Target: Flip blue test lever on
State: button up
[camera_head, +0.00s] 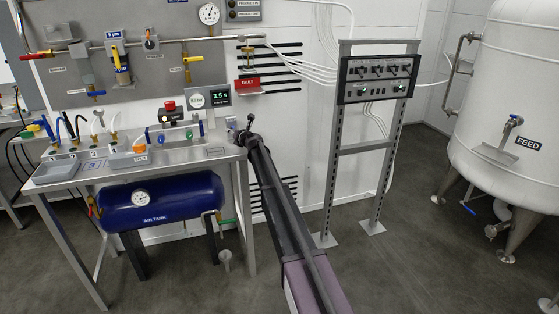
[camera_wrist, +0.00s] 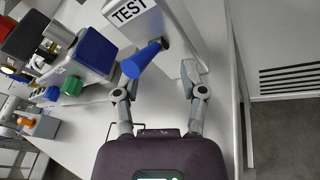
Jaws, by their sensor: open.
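The blue test lever (camera_wrist: 142,60) shows in the wrist view. It sticks out of a white box labelled TEST (camera_wrist: 135,14) and slants down and to the left from its pivot. In the head view my gripper (camera_head: 242,132) is at the right end of the steel bench, beside a small white box (camera_head: 231,123). The lever cannot be made out there.
In the wrist view a blue block (camera_wrist: 93,50) and a green knob (camera_wrist: 72,86) sit left of the lever. In the head view, a display reading 3.5 (camera_head: 220,96) stands behind the bench (camera_head: 180,157). A blue air tank (camera_head: 160,203) is below.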

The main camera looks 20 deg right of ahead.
jog(key=shift+w+f+t+b, duration=0.1)
jog(key=shift+f+t+b, duration=0.25)
jog(key=shift+t+b, duration=0.85)
